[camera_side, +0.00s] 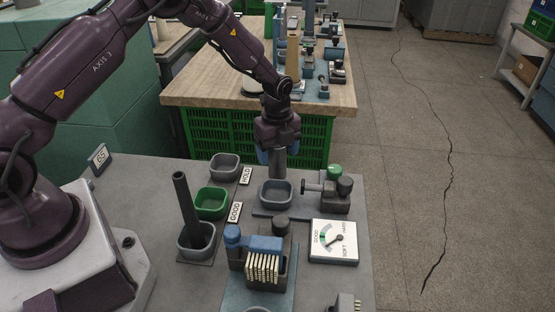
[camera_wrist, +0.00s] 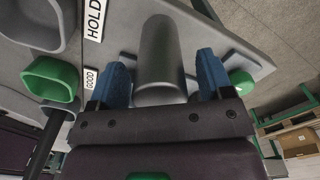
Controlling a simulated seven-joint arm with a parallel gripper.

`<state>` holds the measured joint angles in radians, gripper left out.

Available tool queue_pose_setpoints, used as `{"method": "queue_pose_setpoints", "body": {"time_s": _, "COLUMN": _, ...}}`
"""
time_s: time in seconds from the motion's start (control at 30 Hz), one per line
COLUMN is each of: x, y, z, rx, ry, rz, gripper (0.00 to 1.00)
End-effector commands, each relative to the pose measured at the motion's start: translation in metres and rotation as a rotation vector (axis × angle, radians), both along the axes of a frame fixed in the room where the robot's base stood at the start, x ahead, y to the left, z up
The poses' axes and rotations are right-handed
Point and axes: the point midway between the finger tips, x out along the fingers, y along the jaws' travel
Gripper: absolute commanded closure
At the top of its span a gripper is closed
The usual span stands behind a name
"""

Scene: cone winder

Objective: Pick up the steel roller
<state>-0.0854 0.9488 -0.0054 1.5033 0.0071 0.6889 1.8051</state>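The steel roller (camera_side: 279,166) is a plain grey cylinder. In the side view it is upright, its lower end at the grey square cup (camera_side: 275,203); whether it touches the cup's floor is hidden. My gripper (camera_side: 277,155) points down over the roller's upper end, with its blue fingers at either side. In the wrist view the roller (camera_wrist: 160,62) lies between the two blue fingers of my gripper (camera_wrist: 163,80). A narrow gap shows on each side, so the fingers look open around it, not pressed on it.
A green cup (camera_side: 211,213) marked GOOD and a grey cup (camera_side: 224,173) by the HOLD sign are left. A dark tube (camera_side: 184,200) stands in another grey cup. A fixture with knobs (camera_side: 332,193) is close right; a dial gauge (camera_side: 334,257) is in front.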

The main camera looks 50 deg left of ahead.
Motion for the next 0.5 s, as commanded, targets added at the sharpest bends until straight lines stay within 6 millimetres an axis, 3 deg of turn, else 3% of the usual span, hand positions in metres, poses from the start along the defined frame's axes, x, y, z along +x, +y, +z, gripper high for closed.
{"method": "queue_pose_setpoints", "body": {"time_s": 0.03, "x": 0.0001, "y": 0.0000, "z": 0.0002, "rx": 0.000, "ry": 0.000, "rz": 0.000, "gripper": 0.38}}
{"method": "queue_pose_setpoints", "body": {"time_s": 0.23, "x": 0.0000, "y": 0.0000, "z": 0.0004, "rx": 0.000, "ry": 0.000, "rz": 0.000, "gripper": 0.84}}
{"method": "queue_pose_setpoints", "body": {"time_s": 0.5, "x": 0.0005, "y": 0.0000, "z": 0.0019, "rx": 0.000, "ry": -0.001, "rz": 0.000, "gripper": 0.88}}
